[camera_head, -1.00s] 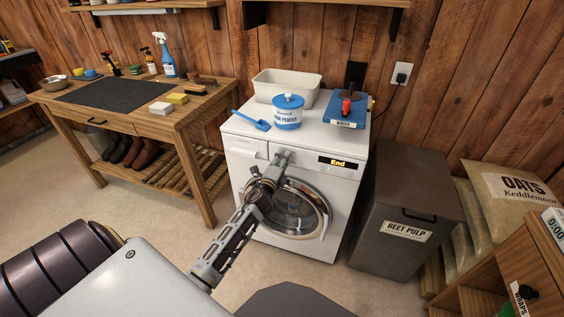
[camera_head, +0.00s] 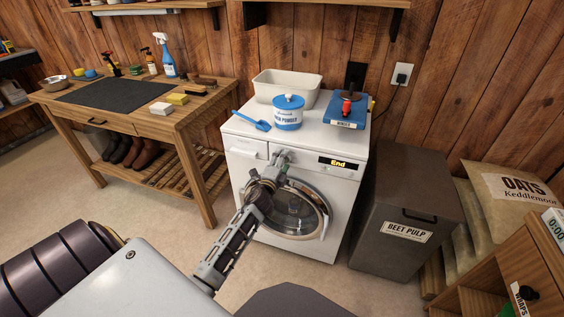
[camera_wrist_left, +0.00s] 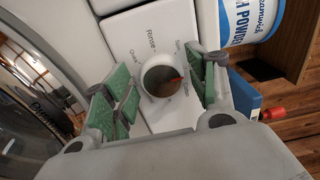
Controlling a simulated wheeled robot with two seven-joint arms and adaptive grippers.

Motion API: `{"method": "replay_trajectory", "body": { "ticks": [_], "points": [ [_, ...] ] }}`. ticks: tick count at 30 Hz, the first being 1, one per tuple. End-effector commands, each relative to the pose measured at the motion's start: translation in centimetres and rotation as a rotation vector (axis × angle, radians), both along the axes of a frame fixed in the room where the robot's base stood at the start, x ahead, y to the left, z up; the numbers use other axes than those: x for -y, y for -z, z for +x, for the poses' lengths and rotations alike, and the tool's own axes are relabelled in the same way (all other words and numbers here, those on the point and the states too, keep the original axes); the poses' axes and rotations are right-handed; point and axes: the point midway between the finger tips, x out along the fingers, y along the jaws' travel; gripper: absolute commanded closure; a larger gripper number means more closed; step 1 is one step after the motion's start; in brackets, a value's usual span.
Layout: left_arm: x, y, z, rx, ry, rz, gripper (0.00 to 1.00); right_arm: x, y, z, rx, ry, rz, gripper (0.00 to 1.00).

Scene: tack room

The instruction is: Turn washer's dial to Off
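The white washer (camera_head: 262,211) stands against the wooden wall, its display reading "End" (camera_head: 338,163). Its dial (camera_wrist_left: 147,78) shows in the left wrist view as a round knob with a pale rim, a darker face and a red-orange pointer toward the right of that picture. Printed labels surround it, "Rinse" among them. My left gripper (camera_wrist_left: 157,88) is open around the dial, with green-padded fingers on both sides and visible gaps to the knob. In the head view the left gripper (camera_head: 282,158) is at the washer's front panel and hides the dial. My right gripper is not in view.
The floor between bench and washer is clear.

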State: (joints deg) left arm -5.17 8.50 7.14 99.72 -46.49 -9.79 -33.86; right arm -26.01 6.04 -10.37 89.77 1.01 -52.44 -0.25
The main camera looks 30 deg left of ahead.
Motion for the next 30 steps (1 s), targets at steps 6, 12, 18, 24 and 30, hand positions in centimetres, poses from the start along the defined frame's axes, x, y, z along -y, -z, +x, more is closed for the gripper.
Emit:
{"method": "replay_trajectory", "body": {
  "ticks": [6, 12, 18, 24, 30],
  "points": [
    [0.0, 0.0, 0.0, 0.001, 0.001, 0.001, 0.35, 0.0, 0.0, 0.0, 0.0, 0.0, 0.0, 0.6],
    [0.1, 0.0, -0.1, 0.001, 0.002, 0.001, 0.35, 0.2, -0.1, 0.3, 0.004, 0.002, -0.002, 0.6],
    [0.3, 0.0, -0.7, 0.0, 0.002, 0.001, 0.35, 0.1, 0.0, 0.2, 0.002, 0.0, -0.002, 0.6],
    [0.6, 0.0, -2.1, 0.0, 0.002, 0.002, 0.35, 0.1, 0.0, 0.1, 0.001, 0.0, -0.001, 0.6],
    [1.0, 0.1, -3.8, -0.001, 0.002, 0.001, 0.35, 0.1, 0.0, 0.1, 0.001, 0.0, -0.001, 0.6]
  ]
}}
